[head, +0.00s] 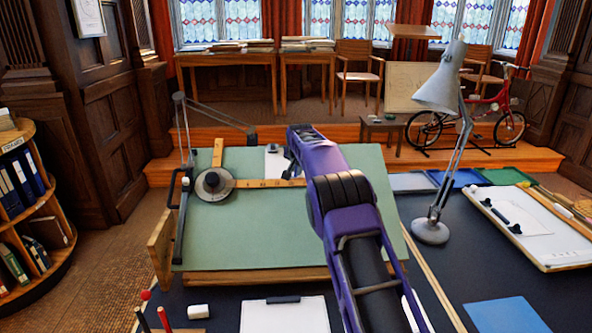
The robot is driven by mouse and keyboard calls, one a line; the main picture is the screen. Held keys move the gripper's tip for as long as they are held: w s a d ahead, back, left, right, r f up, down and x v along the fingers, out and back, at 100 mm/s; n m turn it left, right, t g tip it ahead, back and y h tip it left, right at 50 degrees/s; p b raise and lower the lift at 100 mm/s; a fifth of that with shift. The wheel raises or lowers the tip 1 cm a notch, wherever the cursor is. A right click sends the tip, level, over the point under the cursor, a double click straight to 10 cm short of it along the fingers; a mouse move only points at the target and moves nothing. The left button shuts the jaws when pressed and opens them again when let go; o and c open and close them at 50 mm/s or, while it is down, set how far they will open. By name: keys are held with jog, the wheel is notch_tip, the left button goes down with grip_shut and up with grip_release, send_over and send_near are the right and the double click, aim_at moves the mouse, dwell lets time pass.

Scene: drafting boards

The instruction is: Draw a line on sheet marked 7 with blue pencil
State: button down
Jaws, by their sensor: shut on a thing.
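My gripper (289,158) is at the far end of my purple arm, over the green drafting board (235,235). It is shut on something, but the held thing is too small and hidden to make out. A white sheet (275,170) lies on the upper part of the board beside my gripper, partly hidden by my arm. Another white sheet (285,316) with a dark bar at its top lies at the front. A third white sheet (515,213) lies on the board at right. No number is legible on any sheet. I cannot pick out the blue pencil.
A drafting-machine arm with a round head (213,185) and a wooden rule (265,184) lie over the green board. A grey lamp (431,231) stands right of it. A holder with a red and a dark stick (165,318) and a white block (198,311) are at front left.

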jog(key=shift+d, duration=0.25)
jog(key=shift+d, duration=0.35)
jog(key=shift+d, duration=0.65)
dwell(0.6)
jog(key=shift+d, duration=0.35)
jog(key=shift+d, duration=0.7)
dwell(0.5)
jog(key=shift+d, duration=0.3)
jog(key=shift+d, duration=0.6)
dwell(0.6)
jog(key=shift+d, duration=0.35)
